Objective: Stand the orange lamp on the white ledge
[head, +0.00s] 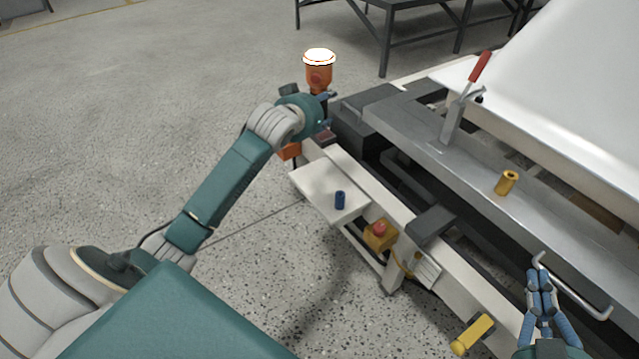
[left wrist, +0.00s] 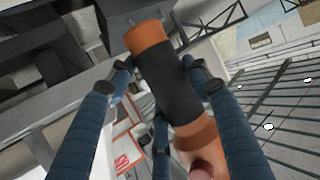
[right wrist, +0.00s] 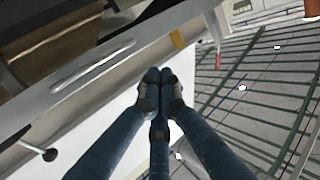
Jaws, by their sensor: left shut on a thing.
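The orange lamp (head: 318,76) has a pale round top and stands roughly upright in my left gripper (head: 318,103), beyond the far end of the bench. In the left wrist view the lamp (left wrist: 150,38) shows a black middle band, with my left gripper (left wrist: 160,80) shut around that band. The white ledge (head: 312,178) is a small flat shelf on the bench's side, below and nearer than the lamp. A small blue cylinder (head: 340,200) stands on it. My right gripper (head: 541,285) is empty, fingertips together, over the bench at lower right; it also shows in the right wrist view (right wrist: 160,78).
A yellow box with a red button (head: 379,234) sits beside the ledge. A red-handled clamp (head: 468,90) and a brass cylinder (head: 507,182) are on the grey bench beam. A white shell (head: 560,85) fills the upper right. A yellow handle (head: 473,334) sticks out low.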

